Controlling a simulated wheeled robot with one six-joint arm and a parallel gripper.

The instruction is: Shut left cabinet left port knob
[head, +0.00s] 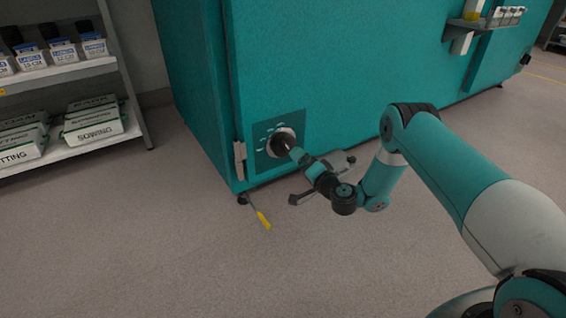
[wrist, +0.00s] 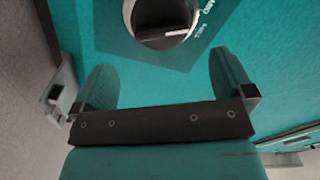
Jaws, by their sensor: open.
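The port knob (head: 279,143) is a dark round knob with a pale ring, on a darker panel (head: 262,130) low on the teal cabinet (head: 310,60). In the wrist view the knob (wrist: 165,18) is cut off by the top edge. A white line on it points right, close to small white lettering that reads roughly "MED". The knob lies beyond the fingertips.
A light latch or hinge (head: 240,160) is at the cabinet's lower left edge. A shelf rack (head: 75,70) with boxes and bottles stands at the left. Open floor (head: 150,240) lies in front.

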